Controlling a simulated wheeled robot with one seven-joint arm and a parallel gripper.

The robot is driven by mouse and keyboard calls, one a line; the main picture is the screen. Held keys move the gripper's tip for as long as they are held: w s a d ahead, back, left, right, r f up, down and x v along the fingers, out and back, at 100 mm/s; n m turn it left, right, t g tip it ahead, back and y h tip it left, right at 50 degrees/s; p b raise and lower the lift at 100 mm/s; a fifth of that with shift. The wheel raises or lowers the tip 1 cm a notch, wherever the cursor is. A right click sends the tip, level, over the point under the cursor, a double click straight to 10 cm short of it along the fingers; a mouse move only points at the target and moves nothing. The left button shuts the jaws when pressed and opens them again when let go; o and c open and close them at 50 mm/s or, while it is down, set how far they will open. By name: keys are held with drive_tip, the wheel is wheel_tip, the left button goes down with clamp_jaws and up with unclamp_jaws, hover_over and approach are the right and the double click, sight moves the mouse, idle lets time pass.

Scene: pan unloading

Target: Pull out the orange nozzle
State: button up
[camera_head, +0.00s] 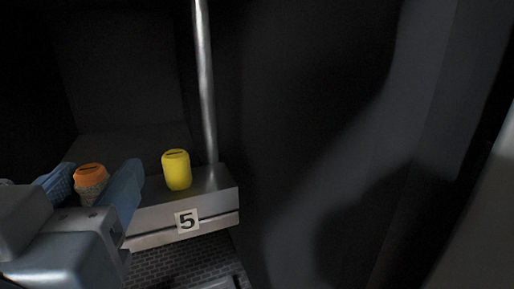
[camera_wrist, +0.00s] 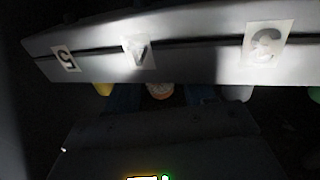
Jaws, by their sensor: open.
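The orange nozzle (camera_head: 91,176) has an orange cap with a dark slot over a duller, rough-looking body. In the head view it stands between the two blue fingers of my gripper (camera_head: 98,171). The fingers are open, one on each side of it, with a visible gap at least on the right. My gripper hides its base. In the wrist view the orange nozzle (camera_wrist: 160,91) shows dimly between the dark blue fingers, at the edge of the numbered ledge. I cannot tell whether either finger touches it.
A yellow nozzle (camera_head: 176,170) stands to the right on the metal ledge (camera_head: 215,190) above label 5 (camera_head: 187,220). A vertical metal post (camera_head: 205,80) rises behind it. A dark wall fills the right. Pale (camera_wrist: 243,93) and green (camera_wrist: 314,95) pieces show in the wrist view.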

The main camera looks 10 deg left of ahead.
drive_tip(key=shift+w, duration=0.15)
drive_tip(key=shift+c, duration=0.2)
clamp_jaws()
idle(0.6)
